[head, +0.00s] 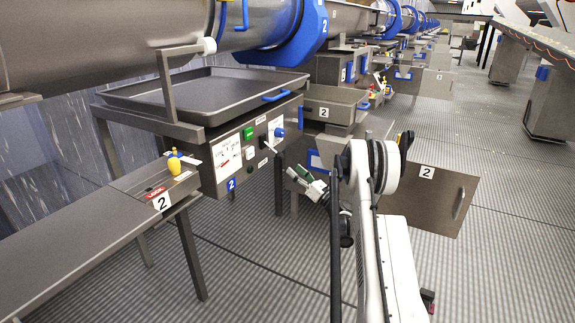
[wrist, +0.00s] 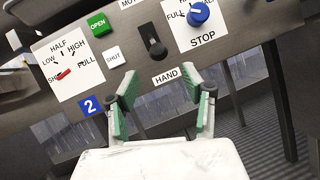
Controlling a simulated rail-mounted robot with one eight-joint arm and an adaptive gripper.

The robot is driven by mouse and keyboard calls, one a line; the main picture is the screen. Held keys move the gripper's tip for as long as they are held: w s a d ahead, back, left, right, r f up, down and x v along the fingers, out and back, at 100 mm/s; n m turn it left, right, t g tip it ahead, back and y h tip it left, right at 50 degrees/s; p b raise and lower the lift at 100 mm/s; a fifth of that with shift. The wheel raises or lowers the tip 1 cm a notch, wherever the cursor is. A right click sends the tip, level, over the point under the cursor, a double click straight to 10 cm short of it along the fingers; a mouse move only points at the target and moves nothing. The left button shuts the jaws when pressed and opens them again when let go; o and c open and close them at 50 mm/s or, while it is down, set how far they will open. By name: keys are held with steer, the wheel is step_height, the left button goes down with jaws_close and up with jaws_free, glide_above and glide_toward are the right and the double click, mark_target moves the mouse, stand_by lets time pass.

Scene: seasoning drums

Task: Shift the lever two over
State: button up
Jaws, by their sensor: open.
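The grey control panel (wrist: 128,72) faces my gripper (wrist: 162,92). A small red lever (wrist: 63,73) sits on the white dial at the panel's left, marked LOW, HALF, HIGH and FULL, with a partly covered mark at lower left. It seems to point toward that lower-left mark. The dial plate also shows in the head view (head: 228,161). My gripper's green-padded fingers are apart and empty, below the HAND label and right of the red lever, not touching it. In the head view, my gripper (head: 306,182) is just right of the panel.
The panel also carries a green OPEN button (wrist: 98,26), a white SHUT button (wrist: 113,56), a black switch (wrist: 152,42) and a blue knob (wrist: 198,14) marked STOP. A tray (head: 205,100) sits above. A yellow object (head: 174,165) stands on the left table. Open floor lies in front.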

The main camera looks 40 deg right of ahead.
mark_target(277, 157)
steer(key=shift+v, duration=1.25)
